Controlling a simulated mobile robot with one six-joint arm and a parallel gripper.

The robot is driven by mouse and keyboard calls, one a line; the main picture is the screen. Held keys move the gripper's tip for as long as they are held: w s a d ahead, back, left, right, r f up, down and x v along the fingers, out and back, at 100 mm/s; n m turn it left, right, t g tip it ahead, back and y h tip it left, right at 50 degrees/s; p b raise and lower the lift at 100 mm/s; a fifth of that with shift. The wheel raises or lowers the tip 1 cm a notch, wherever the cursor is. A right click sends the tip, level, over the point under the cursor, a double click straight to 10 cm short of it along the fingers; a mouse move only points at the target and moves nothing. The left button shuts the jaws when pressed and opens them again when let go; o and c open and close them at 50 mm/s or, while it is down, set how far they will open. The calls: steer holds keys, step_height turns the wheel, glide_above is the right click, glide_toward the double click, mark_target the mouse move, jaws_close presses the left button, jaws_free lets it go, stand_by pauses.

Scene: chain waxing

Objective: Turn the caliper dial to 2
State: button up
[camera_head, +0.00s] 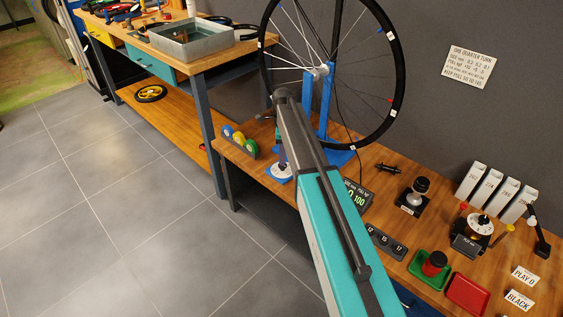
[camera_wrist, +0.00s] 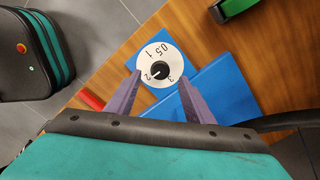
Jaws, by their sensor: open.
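The caliper dial (camera_wrist: 166,50) is a white disc with a dark centre, marked 0.5, 1, 2 and 3. It sits on a blue base (camera_wrist: 218,84). The 2 is at the dial's lower left and the 3 at its lower right; I cannot tell for sure which number is selected. My gripper (camera_wrist: 159,80) is open, its two purple fingers on either side of the dial's near part, with nothing held between them. I cannot tell whether they touch it. In the head view the dial (camera_head: 279,171) shows small beside my arm, which hides most of the gripper.
A spoked wheel (camera_head: 393,95) stands in a blue stand (camera_head: 326,100) right behind the dial. Coloured round items (camera_head: 239,142) lie to its left. A digital readout (camera_head: 357,196) and a dark numbered block (camera_head: 386,242) lie to the right. Floor is free in front.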

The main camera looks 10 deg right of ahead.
mark_target(282, 167)
steer(key=shift+f, duration=2.35)
steer(key=c, duration=1)
